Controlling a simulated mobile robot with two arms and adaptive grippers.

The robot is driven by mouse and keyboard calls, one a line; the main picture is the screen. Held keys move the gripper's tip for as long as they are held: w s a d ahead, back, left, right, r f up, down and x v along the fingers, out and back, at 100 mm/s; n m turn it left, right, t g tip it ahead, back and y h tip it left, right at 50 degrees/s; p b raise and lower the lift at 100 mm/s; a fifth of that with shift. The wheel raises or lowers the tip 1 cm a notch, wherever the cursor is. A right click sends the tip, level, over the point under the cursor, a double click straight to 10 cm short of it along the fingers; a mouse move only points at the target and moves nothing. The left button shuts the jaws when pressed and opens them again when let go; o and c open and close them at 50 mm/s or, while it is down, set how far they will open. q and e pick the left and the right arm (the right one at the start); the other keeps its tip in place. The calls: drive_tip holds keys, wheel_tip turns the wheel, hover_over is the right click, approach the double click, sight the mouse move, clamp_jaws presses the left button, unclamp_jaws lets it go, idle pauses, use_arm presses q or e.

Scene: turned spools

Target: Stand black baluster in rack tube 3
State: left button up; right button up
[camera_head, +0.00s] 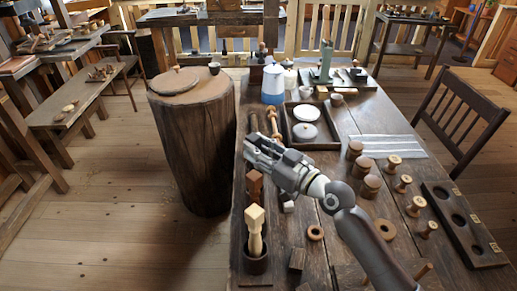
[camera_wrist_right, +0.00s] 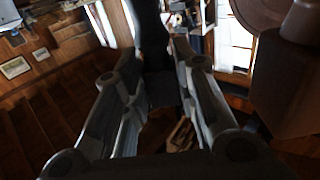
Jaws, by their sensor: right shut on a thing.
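My right gripper (camera_head: 259,150) is above the left side of the table, and its fingers also show in the wrist view (camera_wrist_right: 160,75). It is shut on a dark, upright piece between the fingers, which looks like the black baluster (camera_wrist_right: 152,38). In the head view the gripper hides most of it. A pale baluster (camera_head: 256,222) with a square top stands in a dark round tube (camera_head: 255,264) near the front left. A brown square-topped baluster (camera_head: 254,182) stands behind it, close to my gripper. Which tube is 3 cannot be told. My left gripper is not in view.
A turned brown piece (camera_head: 275,122) lies beyond the gripper, beside a tray (camera_head: 325,143) with lidded pots. Several spools (camera_head: 372,187) stand on the right, near a dark board with round holes (camera_head: 458,214). A wooden stump (camera_head: 193,145) stands left of the table.

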drive_tip(key=shift+r, duration=0.1)
drive_tip(key=o, duration=1.1)
drive_tip(key=shift+s+d, duration=0.1)
drive_tip(key=shift+d, duration=0.05)
drive_tip(key=v, duration=1.1)
drive_tip(key=shift+s+d, duration=0.25)
